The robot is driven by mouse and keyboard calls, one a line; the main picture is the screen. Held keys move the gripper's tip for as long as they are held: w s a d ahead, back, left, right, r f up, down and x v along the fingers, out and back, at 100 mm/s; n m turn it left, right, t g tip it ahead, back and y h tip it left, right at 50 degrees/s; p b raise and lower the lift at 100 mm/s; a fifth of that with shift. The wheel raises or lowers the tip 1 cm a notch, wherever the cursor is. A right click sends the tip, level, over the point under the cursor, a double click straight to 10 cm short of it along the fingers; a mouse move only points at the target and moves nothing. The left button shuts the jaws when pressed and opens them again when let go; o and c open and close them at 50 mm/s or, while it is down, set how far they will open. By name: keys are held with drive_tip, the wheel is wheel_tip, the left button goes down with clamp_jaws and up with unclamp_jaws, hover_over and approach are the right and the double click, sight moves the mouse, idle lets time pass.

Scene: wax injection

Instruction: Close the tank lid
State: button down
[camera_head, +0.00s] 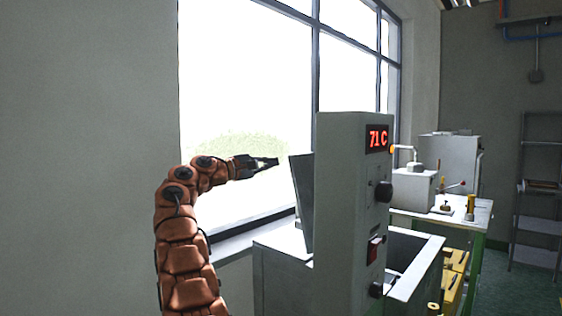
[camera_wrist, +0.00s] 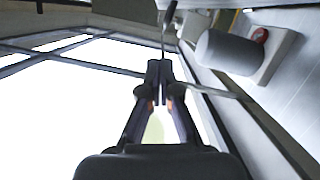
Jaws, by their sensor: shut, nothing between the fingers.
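The tank (camera_head: 414,277) is a pale metal box, seen partly behind the grey control column; its top is open at the right. A flat grey panel that looks like the tank lid (camera_head: 301,192) stands raised, nearly upright and tilted slightly, at the column's left. My gripper (camera_head: 277,162) is shut and empty, pointing right, close to the left of the lid's upper edge. I cannot tell whether it touches the lid. In the wrist view my gripper's fingers (camera_wrist: 160,72) are together against the bright window.
The control column (camera_head: 342,200) with a red "71 C" display (camera_head: 377,139) and black knobs hides part of the tank. A window (camera_head: 245,90) is behind my arm. A workbench (camera_head: 455,217) with equipment and a metal shelf (camera_head: 540,190) stand at right.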

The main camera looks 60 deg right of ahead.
drive_tip(key=s+d+r+p, duration=0.1)
drive_tip(key=s+d, duration=0.6)
drive_tip(key=shift+s+r+p, duration=0.25)
drive_tip(key=shift+r+p, duration=0.05)
drive_tip(key=shift+p, duration=0.1)
idle(0.3)
